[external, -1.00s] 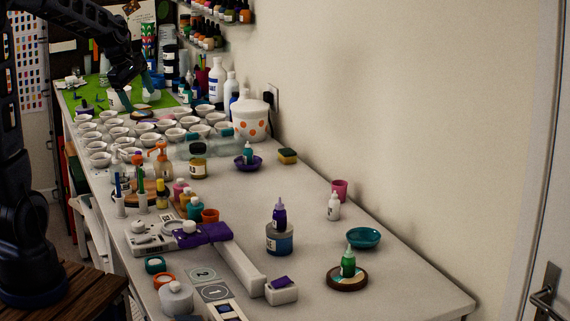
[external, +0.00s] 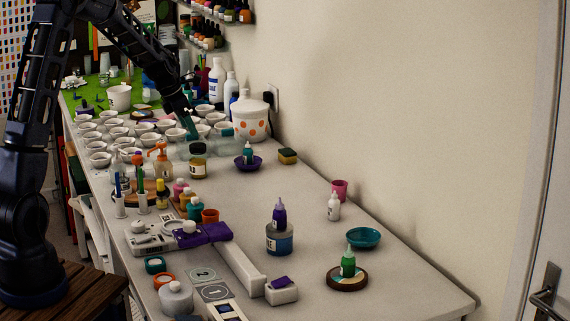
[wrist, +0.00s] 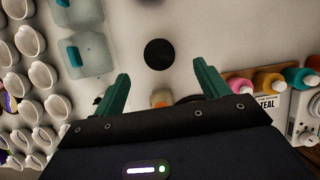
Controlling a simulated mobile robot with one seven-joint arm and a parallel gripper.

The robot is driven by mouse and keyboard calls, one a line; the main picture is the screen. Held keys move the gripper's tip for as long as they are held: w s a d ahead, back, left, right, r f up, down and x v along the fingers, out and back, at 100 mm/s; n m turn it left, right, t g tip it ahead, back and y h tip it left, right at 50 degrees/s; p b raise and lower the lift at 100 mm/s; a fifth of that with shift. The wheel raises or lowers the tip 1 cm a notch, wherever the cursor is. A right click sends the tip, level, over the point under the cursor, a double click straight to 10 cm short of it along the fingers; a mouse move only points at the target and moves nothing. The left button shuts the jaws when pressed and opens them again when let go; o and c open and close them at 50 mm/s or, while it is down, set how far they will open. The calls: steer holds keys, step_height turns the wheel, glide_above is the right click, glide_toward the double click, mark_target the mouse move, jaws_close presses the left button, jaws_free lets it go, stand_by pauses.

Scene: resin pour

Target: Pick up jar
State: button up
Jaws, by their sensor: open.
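A small jar with a dark lid and a pale label (external: 198,161) stands upright on the white table in the external view. In the wrist view a round black lid (wrist: 158,54), apparently this jar's, lies just ahead of the fingertips and between their lines. My gripper (external: 190,129) is above the cups, behind and above the jar, pointing down. In the wrist view my gripper (wrist: 161,70) has its two teal fingers wide apart with nothing between the tips.
Many white cups (wrist: 42,75) stand at the left. An orange pump bottle (external: 161,160) and colour bottles (wrist: 270,82) are near. A purple dish (external: 248,164) sits to the jar's right.

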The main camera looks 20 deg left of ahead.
mark_target(196, 145)
steer(key=x, duration=1)
steer(key=shift+a+f, duration=0.1)
steer(key=shift+f, duration=0.15)
steer(key=c, duration=1.1)
